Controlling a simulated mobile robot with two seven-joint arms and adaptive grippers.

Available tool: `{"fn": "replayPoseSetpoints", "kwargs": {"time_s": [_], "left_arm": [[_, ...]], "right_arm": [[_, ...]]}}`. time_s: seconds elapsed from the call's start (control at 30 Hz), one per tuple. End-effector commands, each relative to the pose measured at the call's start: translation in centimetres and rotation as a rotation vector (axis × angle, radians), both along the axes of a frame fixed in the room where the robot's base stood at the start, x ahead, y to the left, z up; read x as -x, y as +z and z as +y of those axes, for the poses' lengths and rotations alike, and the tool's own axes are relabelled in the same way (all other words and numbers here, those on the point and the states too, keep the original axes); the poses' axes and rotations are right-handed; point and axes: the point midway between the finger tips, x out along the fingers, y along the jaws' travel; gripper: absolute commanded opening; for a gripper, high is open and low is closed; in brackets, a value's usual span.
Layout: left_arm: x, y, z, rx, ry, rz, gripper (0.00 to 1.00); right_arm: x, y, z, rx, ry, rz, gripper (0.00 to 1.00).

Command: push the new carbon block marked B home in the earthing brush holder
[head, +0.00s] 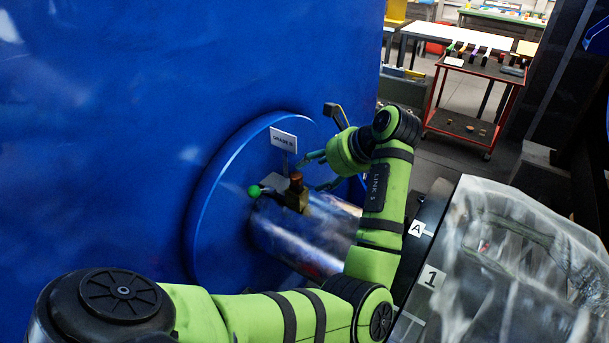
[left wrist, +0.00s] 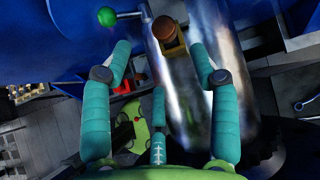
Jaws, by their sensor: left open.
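The earthing brush holder (head: 297,200) is a small brass-coloured box above the silver shaft (head: 300,235); it also shows in the left wrist view (left wrist: 173,50). A brown block (head: 296,180) stands up out of its top, and it also shows in the left wrist view (left wrist: 163,30). I cannot read a letter on the block. My left gripper (head: 314,171) is open and empty, just right of the block in the head view. In the left wrist view its teal fingers (left wrist: 160,50) are spread, with the block beyond and between the tips, apart from them. My right gripper is not in view.
A green ball knob (head: 253,191) sits left of the holder. A small sign (head: 284,139), seemingly "GRADE B", stands behind it. The blue housing (head: 110,130) fills the left. A sheeted machine (head: 510,260) is at lower right, a red trolley (head: 470,95) farther back.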

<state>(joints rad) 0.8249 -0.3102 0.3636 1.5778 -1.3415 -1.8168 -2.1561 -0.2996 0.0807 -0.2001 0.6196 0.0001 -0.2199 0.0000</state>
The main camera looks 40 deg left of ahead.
Motion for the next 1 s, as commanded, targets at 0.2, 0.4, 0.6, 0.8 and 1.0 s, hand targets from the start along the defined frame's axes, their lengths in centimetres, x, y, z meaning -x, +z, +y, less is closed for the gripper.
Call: {"fn": "replayPoseSetpoints", "kwargs": {"time_s": [0.2,0.4,0.6,0.8,1.0], "left_arm": [[-0.1,2.0,-1.9,-0.001,0.001,-0.001,0.6],[-0.1,2.3,-2.2,-0.001,0.001,0.001,0.6],[-0.1,2.3,-2.2,-0.001,0.001,0.001,0.6],[1.4,2.3,-2.3,0.0,0.003,0.0,0.6],[3.9,2.2,-2.7,0.001,-0.001,0.001,0.6]], "right_arm": [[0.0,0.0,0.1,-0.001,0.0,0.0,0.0],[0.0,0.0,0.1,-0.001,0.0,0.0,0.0],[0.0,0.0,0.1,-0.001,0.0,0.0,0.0],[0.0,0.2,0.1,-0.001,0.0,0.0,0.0],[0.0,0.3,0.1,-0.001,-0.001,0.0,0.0]]}}
